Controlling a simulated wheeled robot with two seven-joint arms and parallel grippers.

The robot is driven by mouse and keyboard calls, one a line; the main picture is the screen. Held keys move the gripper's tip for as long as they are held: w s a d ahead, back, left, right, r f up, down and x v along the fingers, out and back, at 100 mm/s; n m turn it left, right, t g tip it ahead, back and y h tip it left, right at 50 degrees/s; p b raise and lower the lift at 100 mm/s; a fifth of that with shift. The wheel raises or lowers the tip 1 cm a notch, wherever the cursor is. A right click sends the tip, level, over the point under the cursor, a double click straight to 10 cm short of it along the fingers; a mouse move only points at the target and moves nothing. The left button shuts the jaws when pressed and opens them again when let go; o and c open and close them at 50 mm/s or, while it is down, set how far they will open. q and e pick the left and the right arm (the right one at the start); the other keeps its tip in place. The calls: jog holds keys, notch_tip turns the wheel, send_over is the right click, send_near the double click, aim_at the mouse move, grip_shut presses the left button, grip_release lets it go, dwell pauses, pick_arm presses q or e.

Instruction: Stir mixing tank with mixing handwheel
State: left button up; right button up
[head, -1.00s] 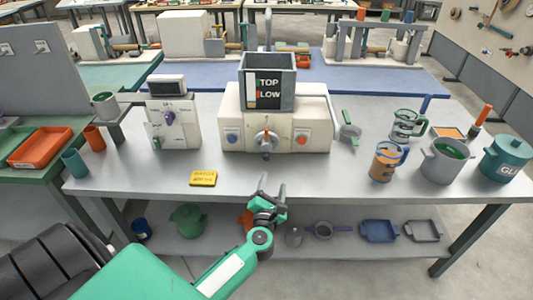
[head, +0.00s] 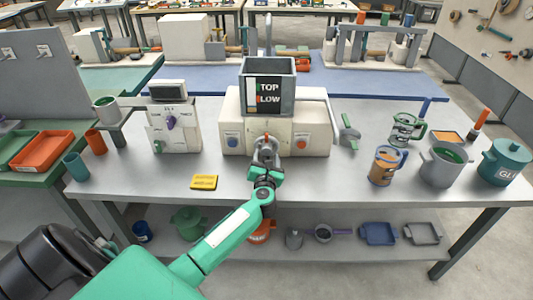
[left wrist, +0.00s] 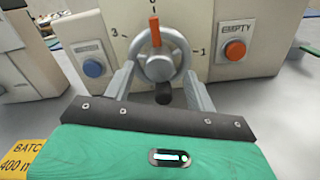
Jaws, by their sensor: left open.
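The mixing tank (head: 268,85) is a grey box with a dark label, on top of a cream machine (head: 310,130) on the table. The mixing handwheel is on the machine's front. In the left wrist view the handwheel (left wrist: 159,66) is a grey ring with a hub and an orange mark pointing up, with a dial numbered around it. My left gripper (head: 266,150) is open in front of the handwheel. Its two fingers (left wrist: 158,85) stand left and right of the wheel's lower part. In the head view the gripper hides most of the wheel. My right gripper is out of view.
A blue button (left wrist: 93,68) and an orange button (left wrist: 235,50) flank the handwheel. A yellow tag (head: 204,182) lies on the table at front left. A small control box (head: 174,130) stands to the left, and a green-handled scoop (head: 348,132) to the right.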

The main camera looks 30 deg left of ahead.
aim_at(266, 150)
pick_arm(q)
jog(key=shift+x, duration=0.85)
jog(key=shift+w+a, duration=0.15)
jog(key=c, duration=0.9)
jog(key=shift+c, duration=0.4)
